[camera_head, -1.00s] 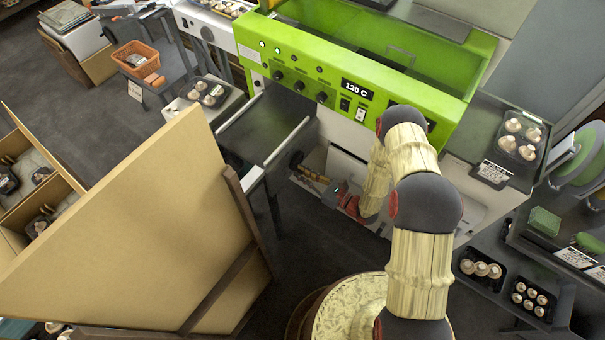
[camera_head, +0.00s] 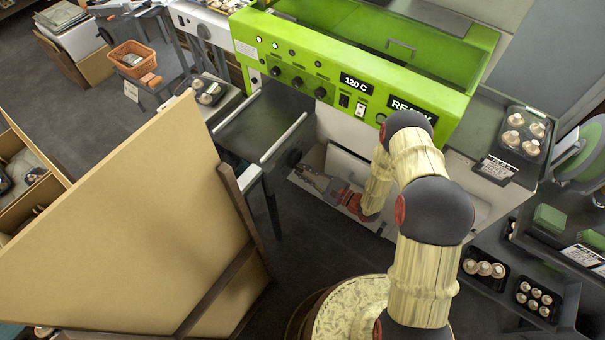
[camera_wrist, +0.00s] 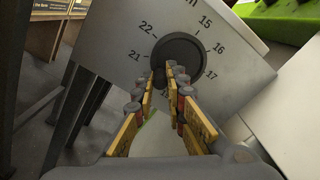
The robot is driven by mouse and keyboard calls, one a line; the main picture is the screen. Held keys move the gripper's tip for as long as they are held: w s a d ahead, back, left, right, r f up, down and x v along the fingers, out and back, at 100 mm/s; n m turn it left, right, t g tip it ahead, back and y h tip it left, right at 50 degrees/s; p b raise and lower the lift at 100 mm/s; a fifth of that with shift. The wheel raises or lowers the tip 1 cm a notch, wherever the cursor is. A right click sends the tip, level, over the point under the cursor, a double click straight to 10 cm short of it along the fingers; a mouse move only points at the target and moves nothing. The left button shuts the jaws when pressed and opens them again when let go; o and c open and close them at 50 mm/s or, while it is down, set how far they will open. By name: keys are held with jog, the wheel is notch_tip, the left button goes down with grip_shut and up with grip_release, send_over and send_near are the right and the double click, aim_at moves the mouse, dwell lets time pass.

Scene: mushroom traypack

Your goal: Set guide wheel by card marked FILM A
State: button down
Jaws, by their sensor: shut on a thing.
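The guide wheel is a black round knob (camera_wrist: 185,52) on a pale scale plate (camera_wrist: 125,52) in the wrist view. The numbers 15, 16, 17, 21 and 22 show around it; its lower part is hidden by the fingers. My gripper (camera_wrist: 162,76) is shut on the wheel, with a yellow-and-red finger on each side of its lower edge.
The green machine (camera_head: 300,60) reads 120 C and READY. A dark table with metal rails (camera_head: 250,135) stands left of my gripper. A large tan board (camera_head: 130,225) fills the lower left. Trays of mushrooms (camera_head: 483,268) sit at the right.

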aim_at(301, 155)
jog(key=n+b, duration=0.1)
jog(key=n, duration=0.2)
jog(key=w+d+n+b, duration=0.1)
jog(key=n+b, duration=0.1)
jog(key=n, duration=0.2)
jog(key=w+n+b, duration=0.1)
jog(key=n, duration=0.3)
jog(key=shift+w+d, duration=0.15)
jog(key=shift+d, duration=0.25)
jog(key=n+b, duration=0.1)
jog(key=n, duration=0.2)
jog(key=r+n+b, duration=0.1)
jog(key=n, duration=0.2)
jog(key=w+r+n+b, duration=0.1)
jog(key=n, duration=0.3)
jog(key=shift+d+r+b, duration=0.1)
jog(key=shift+d+b, duration=0.2)
jog(key=shift+d, duration=0.1)
jog(key=shift+n, duration=0.3)
jog(key=c, duration=1.8)
grip_release()
